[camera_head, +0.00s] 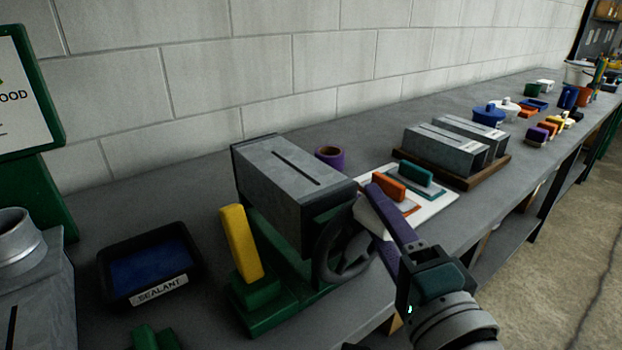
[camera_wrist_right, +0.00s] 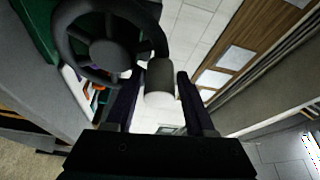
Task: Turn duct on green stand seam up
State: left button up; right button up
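The grey metal duct (camera_head: 290,175) lies on the green stand (camera_head: 262,312), with a dark lengthwise line, which looks like the seam, on its upward face. A dark handwheel (camera_head: 345,245) is at the duct's near right end; it also shows in the right wrist view (camera_wrist_right: 104,45). My right gripper (camera_head: 385,220) is at the wheel's right side, its purple fingers apart. In the wrist view a pale, dark-ended handle (camera_wrist_right: 160,82) sits between the fingers (camera_wrist_right: 157,95), with narrow gaps seeming to show. Contact cannot be told. My left gripper is out of view.
A yellow upright block (camera_head: 240,243) stands on the stand's front left. A black sealant tray (camera_head: 150,265) is left, a purple roll (camera_head: 330,157) behind. Two ducts on a wooden tray (camera_head: 505,165) and a white board (camera_head: 440,206) with coloured blocks lie right of the stand.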

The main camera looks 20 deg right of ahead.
jog(key=shift+s, duration=0.15)
jog(key=s, duration=0.9)
jog(key=shift+s+a+f+b, duration=0.2)
jog(key=shift+s+f+b, duration=0.1)
jog(key=shift+s+b, duration=0.1)
jog(key=shift+w, duration=0.1)
